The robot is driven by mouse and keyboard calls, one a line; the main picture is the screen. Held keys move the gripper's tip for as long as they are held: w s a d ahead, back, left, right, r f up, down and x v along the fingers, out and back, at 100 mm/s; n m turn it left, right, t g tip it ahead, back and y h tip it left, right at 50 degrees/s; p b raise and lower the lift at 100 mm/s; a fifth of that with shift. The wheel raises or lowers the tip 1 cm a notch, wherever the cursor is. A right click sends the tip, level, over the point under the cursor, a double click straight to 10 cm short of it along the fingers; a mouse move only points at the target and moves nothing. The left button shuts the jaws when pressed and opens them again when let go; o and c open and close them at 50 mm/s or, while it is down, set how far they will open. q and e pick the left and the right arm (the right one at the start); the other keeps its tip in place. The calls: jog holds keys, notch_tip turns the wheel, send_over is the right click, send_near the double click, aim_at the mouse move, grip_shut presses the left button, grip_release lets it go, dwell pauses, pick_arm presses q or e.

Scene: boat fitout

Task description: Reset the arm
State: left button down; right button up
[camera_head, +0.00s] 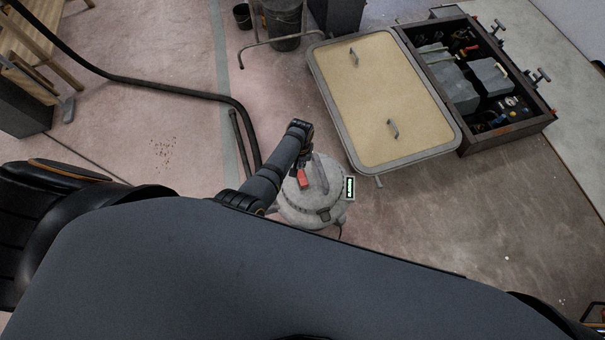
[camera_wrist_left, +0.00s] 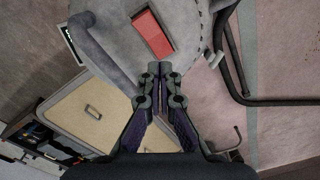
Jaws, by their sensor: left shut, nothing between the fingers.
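My left arm (camera_head: 270,180) reaches forward over a round grey vacuum-like machine (camera_head: 325,208) on the floor. My left gripper (camera_wrist_left: 159,70) is shut and empty, its fingertips together in the left wrist view. In that view the machine's grey top (camera_wrist_left: 195,25) with a red part (camera_wrist_left: 152,34) lies just beyond the fingertips. I cannot tell how large the gap is. In the head view the gripper is mostly hidden by the wrist. My right gripper is not in view.
A framed beige hatch panel (camera_head: 370,95) with two handles lies right of the machine, beside an open dark box (camera_head: 530,125) of equipment. A black hose (camera_head: 150,84) runs across the left floor. Buckets (camera_head: 283,22) stand at the back. The left floor is mostly clear.

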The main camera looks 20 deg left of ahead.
pick_arm(q)
jog(key=s+a+f, duration=0.1)
jog(key=s+f, duration=0.3)
jog(key=s+a+f, duration=0.1)
jog(key=s+f, duration=0.1)
jog(key=shift+s+a+f, duration=0.15)
jog(key=shift+a+f, duration=0.15)
jog(key=shift+f, duration=0.05)
jog(key=s+a+f, duration=0.4)
jog(key=s, duration=0.5)
jog(key=s+a+f, duration=0.4)
jog(key=s, duration=0.6)
jog(key=s+a+f+m+t, duration=0.1)
jog(key=s+a+f, duration=0.3)
jog(key=s, duration=0.6)
jog(key=shift+y, duration=0.4)
